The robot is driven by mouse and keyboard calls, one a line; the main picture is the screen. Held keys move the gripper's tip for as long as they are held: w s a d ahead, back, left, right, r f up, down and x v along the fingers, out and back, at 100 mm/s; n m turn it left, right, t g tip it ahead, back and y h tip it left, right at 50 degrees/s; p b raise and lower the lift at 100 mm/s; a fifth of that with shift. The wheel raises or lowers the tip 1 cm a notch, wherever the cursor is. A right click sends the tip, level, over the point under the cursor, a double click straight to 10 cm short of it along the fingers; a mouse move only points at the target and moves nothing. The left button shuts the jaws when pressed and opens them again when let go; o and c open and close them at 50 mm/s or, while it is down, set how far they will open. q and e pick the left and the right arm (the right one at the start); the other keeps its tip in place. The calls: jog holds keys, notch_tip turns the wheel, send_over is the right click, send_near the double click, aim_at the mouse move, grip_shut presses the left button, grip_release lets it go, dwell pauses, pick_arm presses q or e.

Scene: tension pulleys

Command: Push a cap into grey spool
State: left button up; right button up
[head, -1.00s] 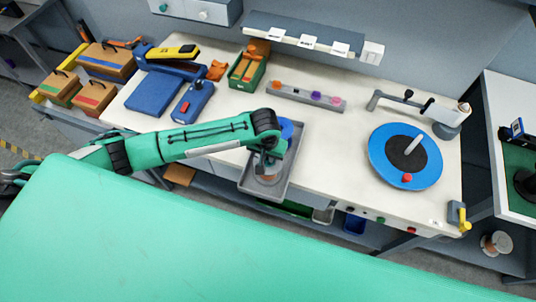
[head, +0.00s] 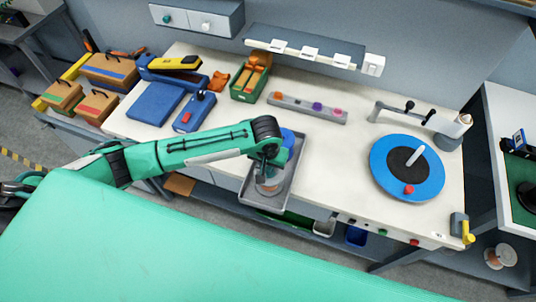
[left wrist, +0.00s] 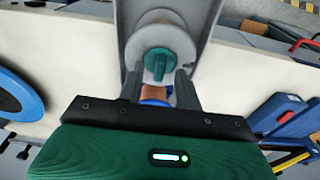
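The grey spool (left wrist: 160,45) stands in the grey tray (left wrist: 205,15), its round end facing the left wrist camera. A teal cap (left wrist: 158,64) sits at its centre; how deep it is seated cannot be told. My left gripper (left wrist: 158,78) is just in front of the cap, its two dark fingers apart with gaps beside the cap. In the head view my left gripper (head: 268,167) is over the tray (head: 291,180), and the grey spool (head: 270,187) shows partly beneath it. A blue-ended spool (head: 288,138) is behind the gripper. My right gripper is out of view.
A blue turntable disc (head: 382,181) with an upright white rod is at right. Blue tools (head: 194,112) and a green box (head: 250,80) are at back left. The table between tray and disc is clear.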

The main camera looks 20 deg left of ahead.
pick_arm(q)
notch_tip(320, 180, up, 12)
jog(key=s+b, duration=0.1)
jog(key=b, duration=0.2)
jog(key=shift+s, duration=0.2)
